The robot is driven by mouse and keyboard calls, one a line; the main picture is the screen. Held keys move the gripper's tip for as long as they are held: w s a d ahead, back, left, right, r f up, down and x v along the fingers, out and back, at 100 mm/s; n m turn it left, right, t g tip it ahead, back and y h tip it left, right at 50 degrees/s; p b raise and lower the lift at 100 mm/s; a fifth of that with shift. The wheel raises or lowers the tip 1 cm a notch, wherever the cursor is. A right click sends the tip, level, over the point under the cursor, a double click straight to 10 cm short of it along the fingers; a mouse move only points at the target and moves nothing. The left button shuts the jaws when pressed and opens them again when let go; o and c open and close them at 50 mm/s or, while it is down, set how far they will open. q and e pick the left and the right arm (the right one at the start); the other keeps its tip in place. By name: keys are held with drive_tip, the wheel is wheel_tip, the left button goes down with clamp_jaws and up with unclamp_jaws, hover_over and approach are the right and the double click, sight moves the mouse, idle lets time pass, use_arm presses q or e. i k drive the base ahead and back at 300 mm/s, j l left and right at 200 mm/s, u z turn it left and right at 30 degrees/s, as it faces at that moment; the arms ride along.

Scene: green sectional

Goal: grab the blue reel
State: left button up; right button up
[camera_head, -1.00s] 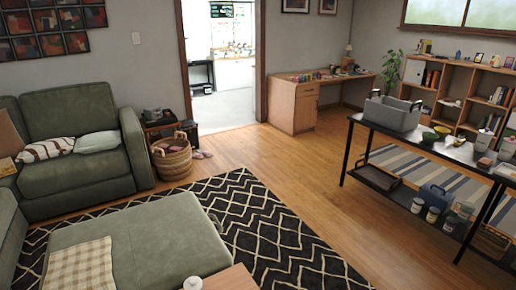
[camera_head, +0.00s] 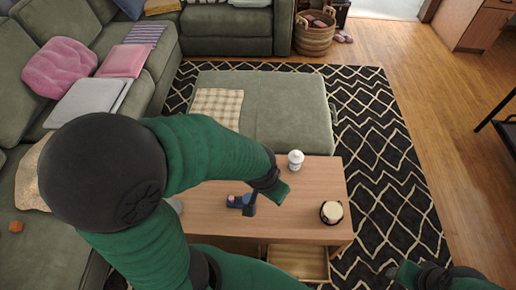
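A small dark blue object with a pinkish spot, which looks like the blue reel (camera_head: 235,201), lies on the wooden coffee table (camera_head: 315,182). My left gripper (camera_head: 266,199) is above the table, just right of the reel, with its fingers spread and nothing visible between them. One finger is close beside the reel or overlaps its right side; I cannot tell if they touch. My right gripper (camera_head: 404,274) is at the bottom edge, low on the right, partly cut off, and its opening is unclear.
A white lidded jar (camera_head: 295,160) stands at the table's back edge. A round dark-rimmed item with a cream top (camera_head: 331,212) is at the right end. A green ottoman (camera_head: 270,110) lies behind the table, and a green sofa (camera_head: 150,45) runs along the left and back.

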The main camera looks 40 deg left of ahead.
sight(246, 198)
drive_tip(key=k+j+u, duration=0.1)
drive_tip(key=u, duration=0.3)
drive_tip(key=j+u, duration=0.1)
drive_tip(key=u, duration=0.25)
drive_tip(key=k+j+u, duration=0.1)
drive_tip(key=u, duration=0.3)
drive_tip(key=i+j+u, duration=0.2)
drive_tip(key=j, duration=0.2)
drive_tip(key=j+u, duration=0.25)
drive_tip(key=j, duration=0.15)
